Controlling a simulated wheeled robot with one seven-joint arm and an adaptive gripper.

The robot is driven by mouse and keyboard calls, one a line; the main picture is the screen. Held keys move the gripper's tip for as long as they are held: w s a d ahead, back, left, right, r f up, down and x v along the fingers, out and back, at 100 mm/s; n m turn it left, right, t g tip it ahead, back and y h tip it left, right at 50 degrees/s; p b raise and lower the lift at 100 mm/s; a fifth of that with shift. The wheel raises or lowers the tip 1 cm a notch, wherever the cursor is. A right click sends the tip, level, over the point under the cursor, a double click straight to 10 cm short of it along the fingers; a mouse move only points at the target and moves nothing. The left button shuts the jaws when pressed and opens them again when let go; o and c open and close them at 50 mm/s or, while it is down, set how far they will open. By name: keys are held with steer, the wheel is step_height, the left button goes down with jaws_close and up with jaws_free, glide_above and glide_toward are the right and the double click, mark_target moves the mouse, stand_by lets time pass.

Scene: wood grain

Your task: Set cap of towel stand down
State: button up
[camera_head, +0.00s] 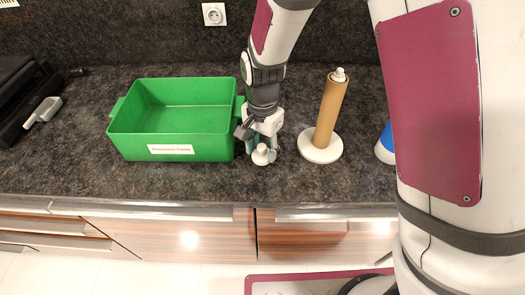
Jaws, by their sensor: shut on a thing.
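The towel stand (328,120) stands upright on the dark counter, right of my gripper. It has a round white base (320,148), a brown tube and a small bare metal tip on top. My gripper (262,153) points down just right of the green bin, near the counter's front part. It is shut on a small white cap (261,157), whose rounded end shows between the fingers. From this view I cannot tell whether the cap touches the counter.
A green bin (180,138) with a white label stands close at the gripper's left. A blue and white object (386,145) sits partly hidden at the right. A grey scoop-like item (43,111) lies far left. The counter's front edge runs below the gripper.

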mark_target(263, 154)
steer(key=shift+f, duration=1.4)
steer(key=shift+f, duration=0.1)
steer(key=o, duration=1.3)
steer(key=shift+c, duration=0.2)
